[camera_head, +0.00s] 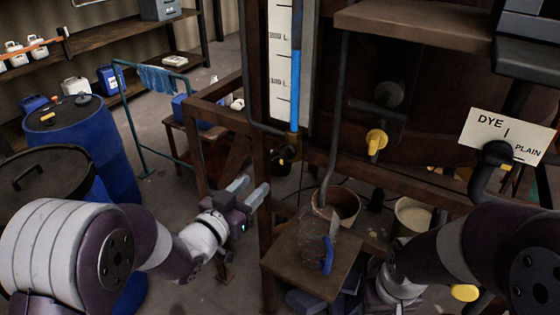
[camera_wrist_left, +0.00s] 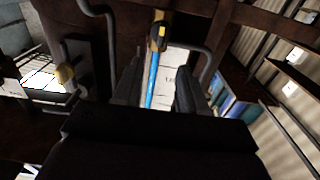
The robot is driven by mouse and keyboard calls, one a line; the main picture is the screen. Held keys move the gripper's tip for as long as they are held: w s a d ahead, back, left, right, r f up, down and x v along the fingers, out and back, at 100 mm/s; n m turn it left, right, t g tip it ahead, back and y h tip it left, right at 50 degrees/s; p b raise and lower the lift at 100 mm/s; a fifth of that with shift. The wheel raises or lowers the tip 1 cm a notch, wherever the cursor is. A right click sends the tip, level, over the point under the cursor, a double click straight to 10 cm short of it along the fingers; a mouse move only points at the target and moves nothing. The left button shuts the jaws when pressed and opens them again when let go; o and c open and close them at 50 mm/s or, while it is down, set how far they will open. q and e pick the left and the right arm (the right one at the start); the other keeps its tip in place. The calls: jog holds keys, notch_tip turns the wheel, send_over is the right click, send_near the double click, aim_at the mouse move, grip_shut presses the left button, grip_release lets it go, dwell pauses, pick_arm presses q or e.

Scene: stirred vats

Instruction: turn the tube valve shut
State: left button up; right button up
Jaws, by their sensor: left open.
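The sight tube (camera_head: 295,80) holds blue liquid and stands against a white scale board in the head view. At its foot is a brass-coloured fitting with the tube valve (camera_head: 291,142). The valve also shows as a small yellow-brown piece (camera_wrist_left: 157,35) near the top of the left wrist view, with the blue tube (camera_wrist_left: 152,82) below it. My left gripper (camera_head: 250,191) is open and empty, to the lower left of the valve and apart from it. Its two fingers (camera_wrist_left: 158,88) stand either side of the tube's line in the wrist view. My right gripper is not visible; only its arm shows.
A wooden frame post stands beside the left gripper. A yellow tap (camera_head: 376,140) and a DYE/PLAIN sign (camera_head: 508,137) are to the right. A small table (camera_head: 300,262) carries a blue-levered device. Blue drums (camera_head: 88,140) stand at left. Dark pipes run near the tube.

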aim_at(282, 157)
pick_arm(q)
jog(key=p+x, duration=0.2)
jog(key=x, duration=0.9)
jog(key=shift+w+r+p, duration=0.1)
jog(key=shift+p, duration=0.2)
jog(key=shift+w+d, duration=0.35)
jog(key=shift+w, duration=0.25)
grip_shut()
